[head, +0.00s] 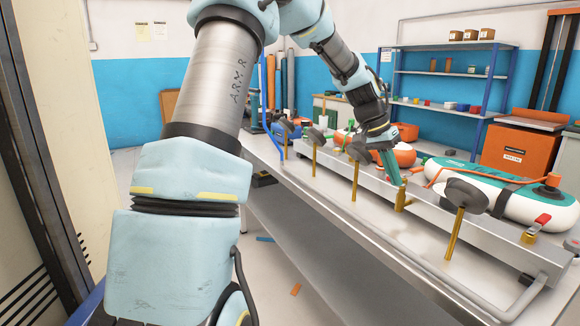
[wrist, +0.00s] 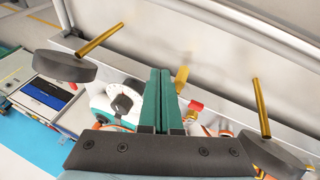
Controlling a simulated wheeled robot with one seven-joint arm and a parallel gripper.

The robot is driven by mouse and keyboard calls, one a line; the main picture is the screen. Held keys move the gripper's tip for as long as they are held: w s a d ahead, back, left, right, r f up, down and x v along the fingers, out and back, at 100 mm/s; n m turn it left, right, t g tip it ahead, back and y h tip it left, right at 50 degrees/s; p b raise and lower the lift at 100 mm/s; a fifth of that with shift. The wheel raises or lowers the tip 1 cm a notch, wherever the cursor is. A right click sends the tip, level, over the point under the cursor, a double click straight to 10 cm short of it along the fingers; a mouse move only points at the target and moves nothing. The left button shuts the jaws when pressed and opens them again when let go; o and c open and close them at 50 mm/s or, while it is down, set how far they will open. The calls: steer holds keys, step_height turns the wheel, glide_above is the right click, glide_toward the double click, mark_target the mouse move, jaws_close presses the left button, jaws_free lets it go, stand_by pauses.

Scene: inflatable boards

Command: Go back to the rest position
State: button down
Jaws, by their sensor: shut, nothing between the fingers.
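My gripper (head: 391,167) reaches over the long metal bench on the right of the head view. Its green fingers point down beside a short brass fitting (head: 402,199); I cannot tell whether they touch it. In the wrist view the two green fingers (wrist: 159,80) lie side by side, shut, with nothing between them. My arm is stretched forward and to the right across the head view.
The bench (head: 330,185) carries several brass posts with dark knobs, such as the near knob (head: 466,195). A white and green inflatable (head: 500,190) lies behind. An orange box (head: 507,147) and blue shelves (head: 440,75) stand farther back. Floor left of the bench looks mostly clear.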

steer(key=s+a+f+n+y, duration=0.1)
steer(key=s+a+n, duration=0.2)
steer(key=a, duration=0.7)
steer(key=s+a+f+n+t+y+p, duration=0.1)
steer(key=s+a+f+n+y, duration=0.1)
steer(key=s+a, duration=0.5)
steer(key=s+a+f+n+t+y+p, duration=0.1)
steer(key=s+a+n, duration=0.3)
steer(key=a, duration=1.1)
steer(key=shift+s+a+f+y, duration=0.2)
steer(key=shift+s+f+y, duration=0.25)
steer(key=shift+f, duration=0.25)
